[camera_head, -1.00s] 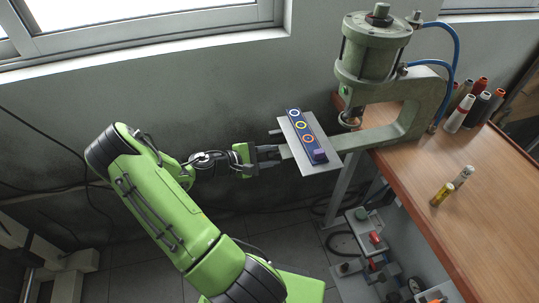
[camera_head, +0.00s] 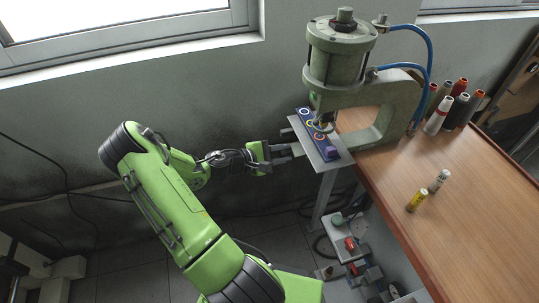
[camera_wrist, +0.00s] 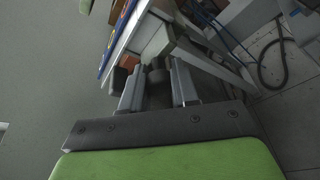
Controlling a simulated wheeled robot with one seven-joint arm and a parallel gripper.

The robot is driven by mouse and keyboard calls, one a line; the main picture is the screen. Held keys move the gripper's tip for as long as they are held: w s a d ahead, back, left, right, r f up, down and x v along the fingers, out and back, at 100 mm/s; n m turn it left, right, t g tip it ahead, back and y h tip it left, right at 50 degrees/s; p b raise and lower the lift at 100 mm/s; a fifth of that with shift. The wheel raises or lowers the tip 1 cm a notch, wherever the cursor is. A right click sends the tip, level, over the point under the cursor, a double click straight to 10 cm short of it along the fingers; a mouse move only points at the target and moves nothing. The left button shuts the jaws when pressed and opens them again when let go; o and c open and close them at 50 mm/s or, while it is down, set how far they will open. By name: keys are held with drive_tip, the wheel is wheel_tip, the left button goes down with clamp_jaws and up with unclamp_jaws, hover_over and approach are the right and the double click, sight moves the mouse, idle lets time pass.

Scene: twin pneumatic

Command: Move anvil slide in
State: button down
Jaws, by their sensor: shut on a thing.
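The anvil slide (camera_head: 322,163) is a flat grey plate. It carries a dark blue strip (camera_head: 306,119) with coloured rings and a purple block (camera_head: 332,152) near its front end.
A wooden table (camera_head: 450,215) at right bears the press, several thread spools (camera_head: 455,110) and two small cylinders (camera_head: 418,201). A grey wall stands behind my arm. Pedal boxes (camera_head: 348,245) stand low beside the table.

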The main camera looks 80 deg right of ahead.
drive_tip(key=shift+s+d, duration=0.15)
drive_tip(key=shift+s, duration=0.25)
drive_tip(key=c, duration=0.8)
unclamp_jaws()
drive_tip(key=shift+s+d, duration=0.1)
drive_tip(key=shift+c, duration=0.2)
drive_tip(key=p+v, duration=0.1)
drive_tip(key=v, duration=1.4)
drive_tip(key=shift+w+a, duration=0.25)
drive_tip(key=shift+w, duration=0.05)
